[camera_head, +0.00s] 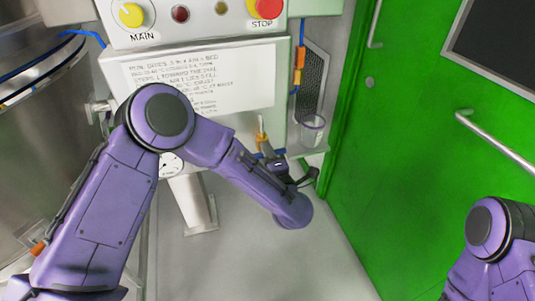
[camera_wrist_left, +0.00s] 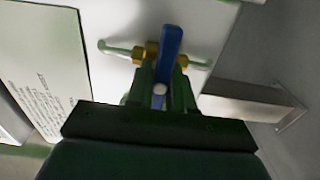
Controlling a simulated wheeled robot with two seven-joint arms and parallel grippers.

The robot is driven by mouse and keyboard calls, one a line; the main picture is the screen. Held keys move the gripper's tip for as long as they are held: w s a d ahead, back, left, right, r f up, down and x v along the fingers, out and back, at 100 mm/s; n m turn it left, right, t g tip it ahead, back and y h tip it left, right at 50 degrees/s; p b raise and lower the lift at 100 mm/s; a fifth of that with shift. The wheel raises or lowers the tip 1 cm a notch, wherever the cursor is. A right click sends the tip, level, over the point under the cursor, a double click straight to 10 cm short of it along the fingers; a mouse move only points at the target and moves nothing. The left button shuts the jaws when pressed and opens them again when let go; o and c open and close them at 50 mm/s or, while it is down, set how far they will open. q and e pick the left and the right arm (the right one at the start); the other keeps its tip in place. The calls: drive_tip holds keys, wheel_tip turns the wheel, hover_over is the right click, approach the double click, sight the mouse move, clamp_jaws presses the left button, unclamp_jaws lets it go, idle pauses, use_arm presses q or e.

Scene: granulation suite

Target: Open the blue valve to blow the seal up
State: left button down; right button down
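The blue valve handle (camera_wrist_left: 170,46) stands up across a thin pipe with brass fittings (camera_wrist_left: 151,51) in the left wrist view. The two dark green fingers of my left gripper (camera_wrist_left: 161,80) are close together, one on each side of the handle's lower part. They look closed on it, with a silver round end between them. In the head view my left gripper (camera_head: 272,160) is at the valve below the white panel, mostly hidden by my forearm; a brass fitting (camera_head: 262,139) shows above it. My right gripper is out of view; only my right arm shows at lower right.
A control box (camera_head: 190,20) with a yellow knob and red stop button is above the instruction sign (camera_head: 200,75). A steel vessel (camera_head: 40,140) stands left, a green door (camera_head: 440,160) right. Floor between is clear.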

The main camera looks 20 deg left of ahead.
use_arm(q)
drive_tip(key=shift+n, duration=0.4)
drive_tip(key=n+b, duration=0.1)
drive_tip(key=n, duration=0.1)
drive_tip(key=n+b, duration=0.1)
drive_tip(key=shift+f+n, duration=0.2)
drive_tip(key=shift+n, duration=0.2)
drive_tip(key=n+b, duration=0.3)
drive_tip(key=n, duration=0.1)
drive_tip(key=shift+n, duration=0.3)
drive_tip(key=n+b, duration=0.4)
drive_tip(key=shift+f, duration=0.1)
drive_tip(key=n+b, duration=0.3)
drive_tip(key=shift+r+n+b, duration=0.2)
drive_tip(key=shift+n+b, duration=0.6)
drive_tip(key=shift+n, duration=0.1)
drive_tip(key=c, duration=1)
unclamp_jaws()
drive_tip(key=shift+r, duration=0.1)
